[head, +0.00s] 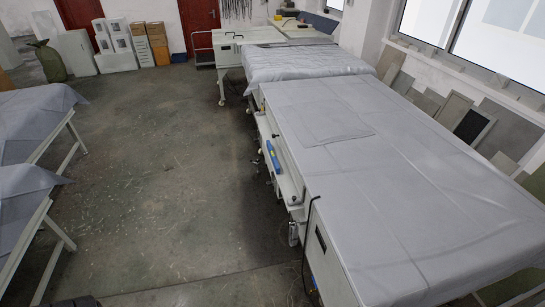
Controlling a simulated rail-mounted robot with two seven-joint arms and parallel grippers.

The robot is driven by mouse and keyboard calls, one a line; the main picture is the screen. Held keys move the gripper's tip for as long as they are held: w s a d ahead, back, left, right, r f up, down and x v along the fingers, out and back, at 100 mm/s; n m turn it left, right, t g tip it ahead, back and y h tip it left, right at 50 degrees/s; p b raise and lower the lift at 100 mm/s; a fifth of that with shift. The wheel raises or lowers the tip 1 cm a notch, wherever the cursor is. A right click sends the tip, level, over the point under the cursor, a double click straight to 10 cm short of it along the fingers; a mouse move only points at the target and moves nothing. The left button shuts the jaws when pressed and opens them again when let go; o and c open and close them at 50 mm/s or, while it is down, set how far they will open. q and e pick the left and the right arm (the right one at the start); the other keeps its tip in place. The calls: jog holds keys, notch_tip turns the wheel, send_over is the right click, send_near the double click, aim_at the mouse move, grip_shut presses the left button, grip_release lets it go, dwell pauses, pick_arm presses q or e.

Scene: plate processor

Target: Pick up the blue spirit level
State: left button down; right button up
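The blue spirit level (273,158) is a short, narrow blue bar. It lies along the near left side of the long processor table (390,170), on a narrow ledge below the grey-covered top. It is small in the head view, so its exact contact with the ledge cannot be told. Neither of my grippers shows clearly in the head view.
A black cable or rod (306,235) hangs at the processor's front left corner. Grey-covered tables (25,195) stand at the left. The concrete floor (160,170) between them is clear. Boxes (150,42) and a green sack (48,62) are at the back.

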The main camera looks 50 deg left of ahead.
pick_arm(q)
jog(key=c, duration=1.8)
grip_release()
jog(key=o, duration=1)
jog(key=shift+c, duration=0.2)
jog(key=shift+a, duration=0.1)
